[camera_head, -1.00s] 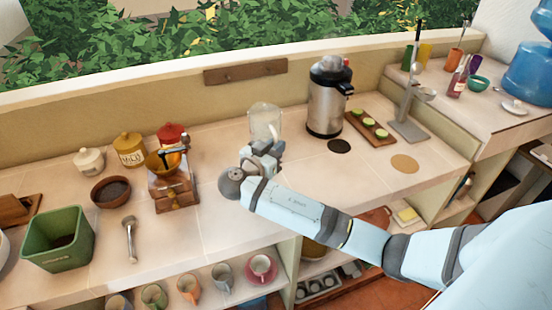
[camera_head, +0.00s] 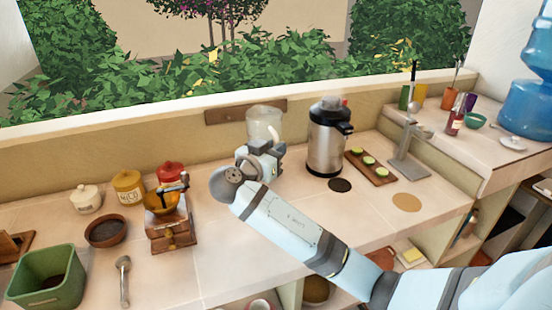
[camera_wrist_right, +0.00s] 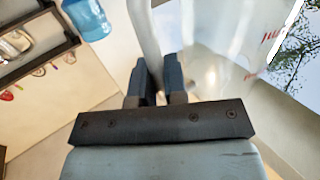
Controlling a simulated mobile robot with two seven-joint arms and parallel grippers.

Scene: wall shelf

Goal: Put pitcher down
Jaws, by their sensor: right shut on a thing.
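The pitcher (camera_head: 264,122) is clear and translucent, and shows above my right gripper (camera_head: 263,158) in the head view. It overlaps the wooden rail on the back wall. In the right wrist view, my right gripper (camera_wrist_right: 157,84) is shut on the pitcher's pale handle (camera_wrist_right: 146,35). The pitcher's body (camera_wrist_right: 212,45) fills the space right of the fingers, with red marks on its side. The gripper and arm hide the pitcher's lower part in the head view, so I cannot tell whether its base touches the counter. My left gripper is not in view.
A steel dispenser (camera_head: 326,145) stands right of the pitcher, with a dark round coaster (camera_head: 340,185) before it. A wooden coffee grinder (camera_head: 170,225) stands to the left. The counter (camera_head: 225,225) between grinder and arm is bare. A wooden rail (camera_head: 225,115) is behind.

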